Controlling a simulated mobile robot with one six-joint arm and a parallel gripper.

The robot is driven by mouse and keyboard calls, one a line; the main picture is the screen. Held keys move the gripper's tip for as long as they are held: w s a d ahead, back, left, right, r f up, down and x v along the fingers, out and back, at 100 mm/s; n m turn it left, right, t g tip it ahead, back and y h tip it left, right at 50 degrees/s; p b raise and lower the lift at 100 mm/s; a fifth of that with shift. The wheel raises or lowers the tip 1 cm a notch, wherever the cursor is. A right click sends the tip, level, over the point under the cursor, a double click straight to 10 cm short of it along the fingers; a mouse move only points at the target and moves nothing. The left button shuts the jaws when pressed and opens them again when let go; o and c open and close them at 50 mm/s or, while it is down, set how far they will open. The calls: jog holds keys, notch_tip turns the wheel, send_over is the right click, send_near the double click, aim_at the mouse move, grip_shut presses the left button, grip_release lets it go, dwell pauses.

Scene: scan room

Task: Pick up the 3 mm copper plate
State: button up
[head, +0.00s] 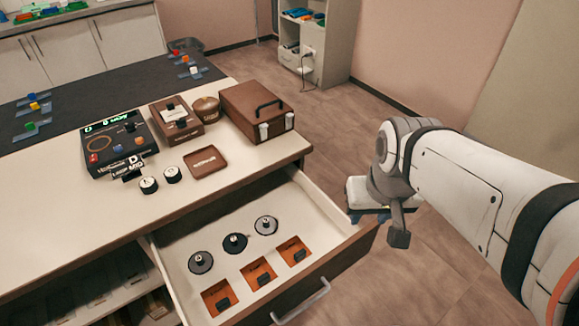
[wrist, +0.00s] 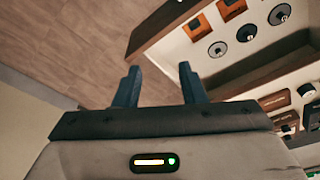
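Three square copper plates with small dark handles lie in a row in the open drawer in the head view: a left one (head: 213,298), a middle one (head: 252,270) and a right one (head: 286,246). Their labels are too small to read, so I cannot tell which is 3 mm. Two orange plates also show in the wrist view, one (wrist: 227,14) partly cut off, the other (wrist: 191,35) nearer. My gripper (wrist: 159,83) is open, with nothing between its two fingers. It is off to the right of the drawer, apart from the plates, over the floor.
Three round discs with knobs (head: 235,243) lie behind the plates in the drawer (head: 356,232). The counter above holds a device with a lit display (head: 118,143), a brown case (head: 257,107), a brown tray (head: 206,161) and two small round weights. The floor on the right is mostly clear.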

jog(key=shift+o, duration=0.3)
jog(key=shift+f, duration=0.15)
jog(key=n+g+b, duration=0.3)
jog(key=n+b, duration=0.8)
jog(key=n, duration=1.4)
send_over(303, 251)
jog(key=f, duration=2.8)
jog(key=shift+d+f, duration=0.2)
jog(key=shift+d, duration=0.15)
jog(key=f, duration=0.5)
jog(key=f+b, duration=0.1)
jog(key=f, duration=0.1)
jog(key=shift+a+f, duration=0.35)
jog(key=shift+c, duration=0.2)
grip_shut()
